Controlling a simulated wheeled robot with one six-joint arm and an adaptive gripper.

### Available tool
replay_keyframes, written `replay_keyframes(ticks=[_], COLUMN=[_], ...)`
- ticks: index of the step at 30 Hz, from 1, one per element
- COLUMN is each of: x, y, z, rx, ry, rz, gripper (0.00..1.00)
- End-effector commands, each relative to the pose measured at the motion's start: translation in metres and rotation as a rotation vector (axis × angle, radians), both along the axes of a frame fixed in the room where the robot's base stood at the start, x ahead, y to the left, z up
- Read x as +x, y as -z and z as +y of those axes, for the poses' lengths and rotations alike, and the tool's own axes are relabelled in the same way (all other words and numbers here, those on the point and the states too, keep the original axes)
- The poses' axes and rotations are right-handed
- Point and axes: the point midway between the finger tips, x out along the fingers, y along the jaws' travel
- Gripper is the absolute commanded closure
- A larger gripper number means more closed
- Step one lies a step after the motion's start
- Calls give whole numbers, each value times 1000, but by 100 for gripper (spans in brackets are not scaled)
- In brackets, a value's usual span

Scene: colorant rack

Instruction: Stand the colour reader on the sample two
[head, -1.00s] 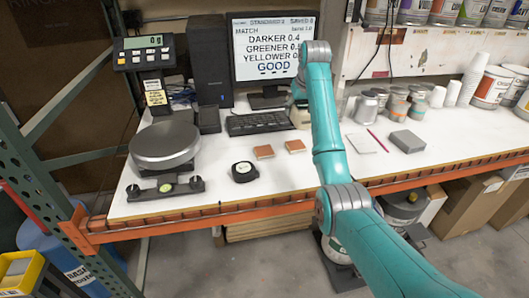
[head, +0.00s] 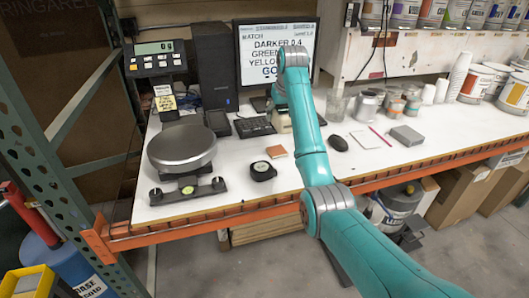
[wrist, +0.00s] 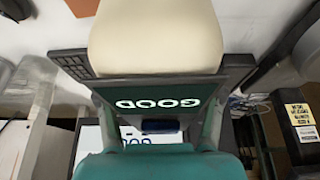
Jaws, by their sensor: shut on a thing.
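The colour reader (wrist: 152,40) has a cream body and a dark display reading GOOD, upside down in the wrist view. My gripper (wrist: 160,126) is shut on it, with a teal finger at each side. In the head view, part of the cream reader (head: 281,122) shows beside my arm, in front of the keyboard and monitor; my gripper is mostly hidden there. One orange-brown sample square (head: 277,151) lies flat on the white bench, nearer the front than the reader. The other sample is hidden behind my arm. The reader's underside is not visible.
A black tape measure (head: 262,171) lies left of the visible sample. A round scale (head: 182,147) stands at the left. A mouse (head: 338,143), a grey block (head: 406,135) and cups stand right of my arm. The monitor (head: 250,58) is behind.

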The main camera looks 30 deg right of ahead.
Motion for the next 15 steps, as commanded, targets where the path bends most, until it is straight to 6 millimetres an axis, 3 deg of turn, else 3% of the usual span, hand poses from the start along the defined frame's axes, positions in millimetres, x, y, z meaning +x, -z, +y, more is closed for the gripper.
replay_keyframes(ticks=[15], x=[0], y=[61], z=[-1], rx=[-1], ry=[0], rz=[-1], gripper=[100])
